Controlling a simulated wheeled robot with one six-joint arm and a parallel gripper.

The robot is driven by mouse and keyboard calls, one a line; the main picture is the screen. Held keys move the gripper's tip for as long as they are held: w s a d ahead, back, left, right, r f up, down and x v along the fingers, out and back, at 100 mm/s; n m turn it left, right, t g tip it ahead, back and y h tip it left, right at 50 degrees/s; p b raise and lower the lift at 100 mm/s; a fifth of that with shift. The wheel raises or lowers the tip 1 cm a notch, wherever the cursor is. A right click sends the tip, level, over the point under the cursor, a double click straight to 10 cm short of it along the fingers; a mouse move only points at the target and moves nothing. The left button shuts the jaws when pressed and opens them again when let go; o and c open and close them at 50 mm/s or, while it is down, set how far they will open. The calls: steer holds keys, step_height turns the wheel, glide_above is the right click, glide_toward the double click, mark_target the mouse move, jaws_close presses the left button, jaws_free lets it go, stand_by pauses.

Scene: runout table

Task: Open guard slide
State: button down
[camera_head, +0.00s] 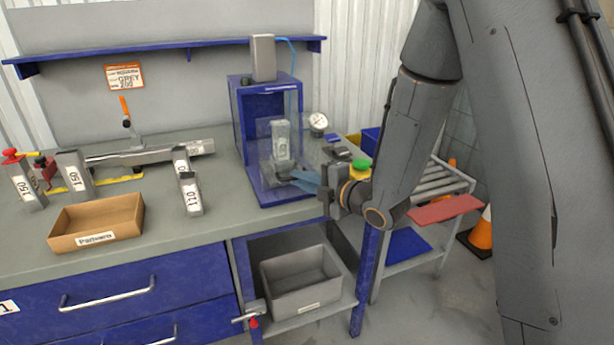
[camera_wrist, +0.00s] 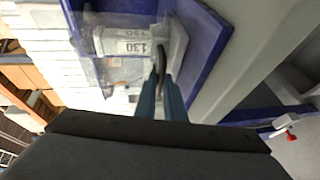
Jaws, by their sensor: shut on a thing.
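The guard slide (camera_head: 262,178) is a clear panel on the blue press housing (camera_head: 240,110) at the back right of the bench. It covers the front of the housing, and a grey block marked 130 (camera_head: 281,140) shows through it. In the wrist view the clear panel (camera_wrist: 112,70) lies in front of the block (camera_wrist: 135,46). My gripper (camera_head: 300,180) is at the panel's lower right. Its blue fingers (camera_wrist: 161,88) are closed around a dark curved handle (camera_wrist: 160,62) on the guard. The fingers hide part of the handle.
Several numbered blocks (camera_head: 190,195) and a brown tray (camera_head: 97,222) stand on the bench to the left. A dial gauge (camera_head: 318,122) is right of the housing. A grey bin (camera_head: 300,283) sits on the shelf below. A cart with a red board (camera_head: 445,208) stands at the right.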

steer(key=shift+s+d, duration=0.2)
steer(key=shift+s, duration=0.15)
steer(key=c, duration=1.8)
jaws_free()
steer(key=shift+c, duration=0.2)
steer(key=b+v, duration=0.1)
steer(key=v, duration=0.6)
steer(key=shift+s+d, duration=0.2)
steer(key=shift+s, duration=0.1)
steer(key=shift+r, duration=0.15)
